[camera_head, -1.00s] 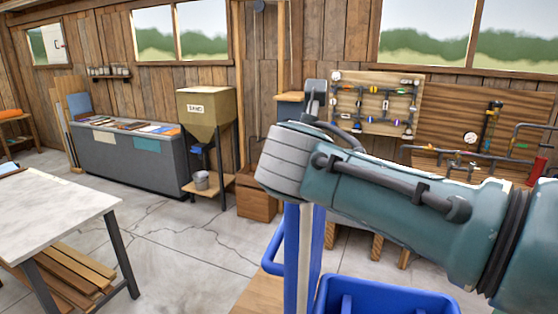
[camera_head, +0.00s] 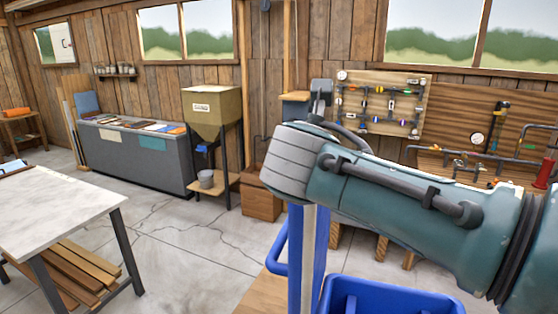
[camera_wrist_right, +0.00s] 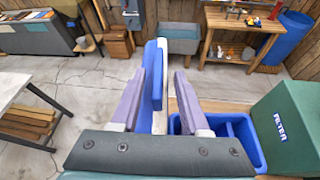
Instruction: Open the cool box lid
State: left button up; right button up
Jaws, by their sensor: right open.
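An upright blue-and-white panel (camera_head: 308,262) that looks like the raised cool box lid stands below my right arm in the head view. A blue loop sticks out on its left. In the right wrist view the panel (camera_wrist_right: 159,88) stands between the two purple fingers of my right gripper (camera_wrist_right: 160,85). The fingers are open, with a gap beside the panel on the right; contact on the left cannot be told. My left gripper is out of view.
A blue bin with a divider (camera_wrist_right: 241,133) stands right of the panel, with a green box marked FILTER (camera_wrist_right: 282,128) beside it. A pale-topped table (camera_head: 58,212) stands at left. A grey chest (camera_head: 135,160) and a hopper (camera_head: 212,118) stand behind. The floor between is clear.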

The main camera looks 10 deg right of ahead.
jog(key=shift+s+a+r, duration=0.15)
jog(key=shift+s, duration=0.15)
jog(key=v, duration=0.9)
jog(key=shift+b, duration=0.4)
jog(key=s+d+f+m+g+y+p, duration=0.2)
jog(key=s+m+g, duration=0.1)
jog(key=s+m, duration=0.6)
jog(key=s+d+f+m+g+y+p, duration=0.2)
jog(key=s+m+g+p, duration=0.1)
jog(key=s+m, duration=0.6)
jog(key=s+d+f+m+g+y+p, duration=0.2)
jog(key=s+d+m+p, duration=0.1)
jog(key=s+m, duration=0.6)
jog(key=shift+s+f+g, duration=0.3)
jog(key=shift+s+g, duration=0.1)
jog(key=shift+s, duration=0.8)
